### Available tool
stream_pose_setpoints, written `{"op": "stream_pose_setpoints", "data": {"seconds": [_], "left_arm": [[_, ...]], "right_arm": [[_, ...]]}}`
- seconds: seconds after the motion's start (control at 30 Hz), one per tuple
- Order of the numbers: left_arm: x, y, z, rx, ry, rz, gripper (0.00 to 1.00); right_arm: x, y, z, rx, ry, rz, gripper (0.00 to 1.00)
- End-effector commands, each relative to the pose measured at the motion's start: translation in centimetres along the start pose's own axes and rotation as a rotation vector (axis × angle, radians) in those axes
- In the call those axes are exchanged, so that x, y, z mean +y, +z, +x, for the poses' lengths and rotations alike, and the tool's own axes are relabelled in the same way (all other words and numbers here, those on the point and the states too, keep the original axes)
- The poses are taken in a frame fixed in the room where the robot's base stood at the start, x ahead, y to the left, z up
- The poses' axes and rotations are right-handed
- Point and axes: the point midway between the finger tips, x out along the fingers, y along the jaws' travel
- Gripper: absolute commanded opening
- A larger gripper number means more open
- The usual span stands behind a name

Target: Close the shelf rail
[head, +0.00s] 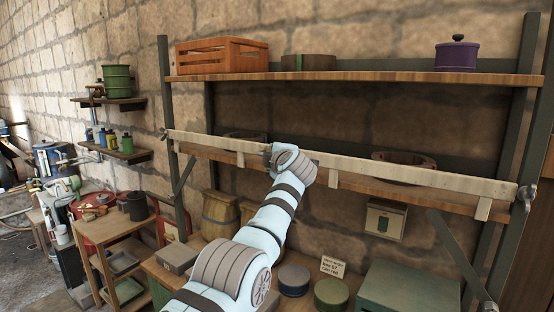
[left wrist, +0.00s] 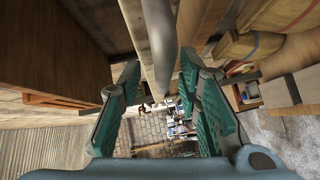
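The shelf rail (head: 400,172) is a long pale bar across the front of the lower shelf (head: 365,186), with short tabs hanging from it. Its left end is by the left post, and its right end is beside a metal fitting (head: 526,194) on the right post. I cannot tell whether that end is latched. My left gripper (head: 272,155) is at the rail, left of its middle; my wrist hides its fingers in the head view. In the left wrist view, its green fingers (left wrist: 163,100) are apart, with the pale rail (left wrist: 152,40) running between them. My right gripper is out of view.
The upper shelf (head: 370,77) holds a wooden crate (head: 222,55) and a purple pot (head: 457,56). Round items sit behind the rail. Below are barrels (head: 220,213), tins (head: 331,294) and a green box (head: 408,290). A small wooden rack (head: 112,235) stands left.

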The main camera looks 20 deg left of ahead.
Motion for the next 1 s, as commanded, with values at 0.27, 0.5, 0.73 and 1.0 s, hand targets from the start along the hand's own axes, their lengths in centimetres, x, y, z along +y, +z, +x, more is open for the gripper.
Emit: {"op": "stream_pose_setpoints", "data": {"seconds": [0.27,0.5,0.73,1.0], "left_arm": [[-0.3,0.0,-3.9,-0.009,-0.001,0.0,0.31],[-0.2,-0.1,-6.6,-0.007,-0.004,0.002,0.31],[-0.2,-0.2,-6.7,-0.007,-0.004,0.002,0.31],[-0.4,-0.7,-6.4,0.017,0.048,0.002,0.31]], "right_arm": [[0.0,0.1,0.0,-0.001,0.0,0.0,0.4],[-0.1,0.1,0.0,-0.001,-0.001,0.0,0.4],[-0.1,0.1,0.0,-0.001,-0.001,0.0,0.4],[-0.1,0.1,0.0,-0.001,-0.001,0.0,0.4]]}}
